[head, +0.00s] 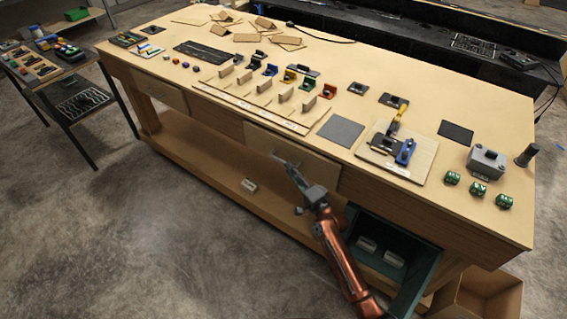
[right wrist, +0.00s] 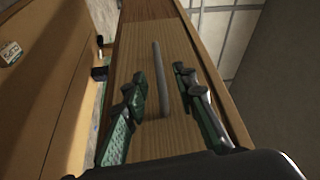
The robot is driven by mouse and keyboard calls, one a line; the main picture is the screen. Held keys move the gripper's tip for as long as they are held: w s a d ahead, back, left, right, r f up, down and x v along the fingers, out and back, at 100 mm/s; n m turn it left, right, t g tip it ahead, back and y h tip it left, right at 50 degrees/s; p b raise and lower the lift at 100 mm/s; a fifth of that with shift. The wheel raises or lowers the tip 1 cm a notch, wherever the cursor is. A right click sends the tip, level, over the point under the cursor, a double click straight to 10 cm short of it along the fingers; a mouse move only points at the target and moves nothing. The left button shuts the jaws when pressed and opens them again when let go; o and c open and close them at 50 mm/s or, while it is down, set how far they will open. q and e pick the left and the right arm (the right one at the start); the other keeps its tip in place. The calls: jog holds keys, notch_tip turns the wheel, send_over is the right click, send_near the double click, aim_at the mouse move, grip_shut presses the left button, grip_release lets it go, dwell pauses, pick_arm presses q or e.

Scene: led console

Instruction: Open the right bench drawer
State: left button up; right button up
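The right bench drawer (head: 315,168) has a pale wooden front under the bench's front edge and looks shut. Its grey bar handle (right wrist: 158,65) shows clearly in the right wrist view. My right gripper (head: 281,160) is at the drawer front, its copper-coloured arm coming up from below. In the right wrist view the gripper (right wrist: 161,82) is open, with one finger on each side of the handle's line and visible gaps to both. The fingers do not grip the bar. My left gripper is not in view.
The bench top (head: 400,85) carries small coloured parts, cards and a grey box (head: 487,162). Below it are a lower shelf (head: 225,175) and a teal open compartment (head: 425,262) beside my right arm. A cardboard box (head: 485,297) stands at lower right. Floor at left front is clear.

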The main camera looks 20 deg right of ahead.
aim_at(284, 162)
jog(key=x, duration=0.5)
jog(key=shift+w+b, duration=0.15)
jog(key=shift+b, duration=0.25)
jog(key=shift+c, duration=0.4)
grip_shut()
jog(key=shift+f, duration=0.1)
